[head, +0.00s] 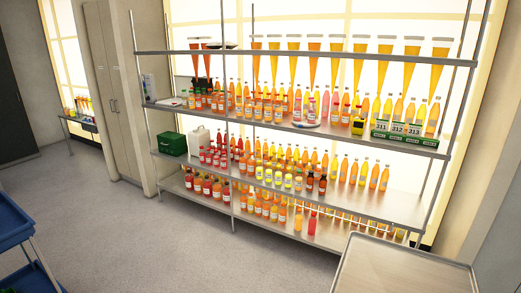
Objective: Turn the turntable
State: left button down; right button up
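A small pale round disc (305,125) lies on the middle shelf board, right of its centre, and looks like the turntable. A few small bottles with pale labels seem to stand on or right beside it; I cannot tell which. Pink and orange bottles stand close behind it. Neither of my grippers shows in the head view, so nothing of mine is seen near the disc.
The metal shelf rack (290,60) carries rows of juice bottles and hanging cones. A green box (172,144) and white jug (200,140) stand at left. Numbered cards (397,129) stand right. A metal table (400,270) and blue cart (12,225) flank open floor (130,235).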

aim_at(304, 123)
jog(key=i+u, duration=0.15)
jog(key=i, duration=2.45)
jog(key=i+j+z, duration=0.15)
jog(key=i, duration=0.4)
jog(key=i+z, duration=0.2)
jog(key=i, duration=0.3)
jog(key=i+j+z, duration=0.15)
jog(key=i+j, duration=0.15)
jog(key=i, duration=0.2)
jog(key=i+j+z, duration=0.15)
jog(key=i, duration=0.35)
jog(key=j, duration=0.1)
